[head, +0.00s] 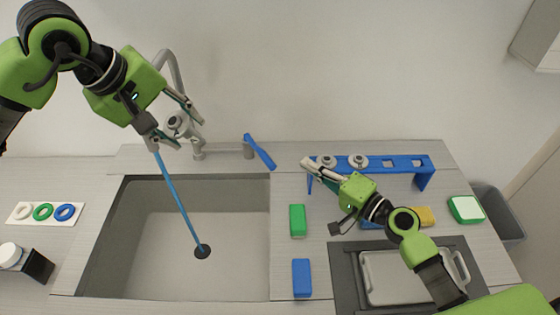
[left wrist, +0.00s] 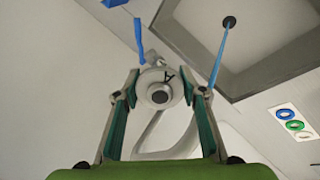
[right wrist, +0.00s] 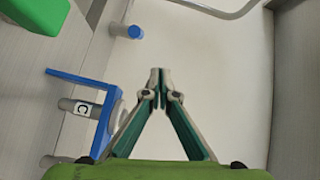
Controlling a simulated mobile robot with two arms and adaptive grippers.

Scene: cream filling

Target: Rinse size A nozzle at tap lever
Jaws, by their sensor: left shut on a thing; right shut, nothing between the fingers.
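My left gripper (head: 174,128) is shut on a round grey-white nozzle (head: 178,123) at the back of the sink. In the left wrist view the nozzle (left wrist: 160,88) shows the letter A and a dark central hole. A blue water stream (head: 178,198) runs down to the drain; in the left wrist view the stream (left wrist: 220,55) passes beside the nozzle, near the right finger. The blue tap lever (head: 261,152) stands tilted behind the sink. My right gripper (head: 308,163) is shut and empty by the left end of the blue rack (head: 425,163).
The rack holds two nozzles (head: 358,161); one marked C (right wrist: 82,108) shows in the right wrist view. The grey tap (head: 175,68) curves up behind my left gripper. Green (head: 297,221) and blue (head: 301,277) blocks lie right of the sink (head: 135,270). Coloured rings (head: 43,211) lie left.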

